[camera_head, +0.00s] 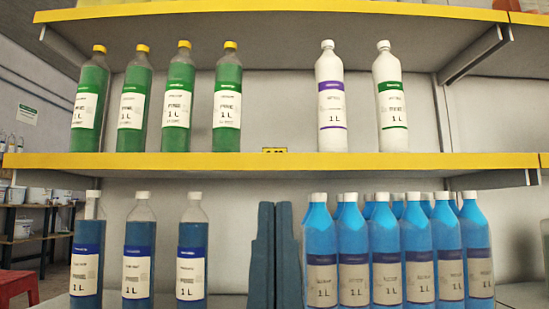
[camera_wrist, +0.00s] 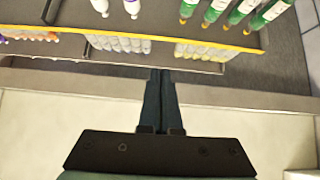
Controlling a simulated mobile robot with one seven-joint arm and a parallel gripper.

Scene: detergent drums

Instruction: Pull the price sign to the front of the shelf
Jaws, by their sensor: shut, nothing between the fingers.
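The price sign (camera_head: 274,150) is a small yellow tag with dark print on the middle shelf (camera_head: 470,161). Only its upper part shows above the yellow front edge, in the gap between the green bottles and the white bottles. I cannot pick it out in the wrist view. My gripper (camera_head: 275,207) points up in front of the lower shelf, below the sign and apart from it. Its dark fingers are shut and empty; they also show close together in the wrist view (camera_wrist: 161,73).
Several green bottles (camera_head: 228,105) stand left of the sign, and two white bottles (camera_head: 331,100) stand right of it. Below are dark blue bottles (camera_head: 190,250) at left and light blue bottles (camera_head: 470,245) at right. An upper shelf (camera_head: 270,8) hangs above.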

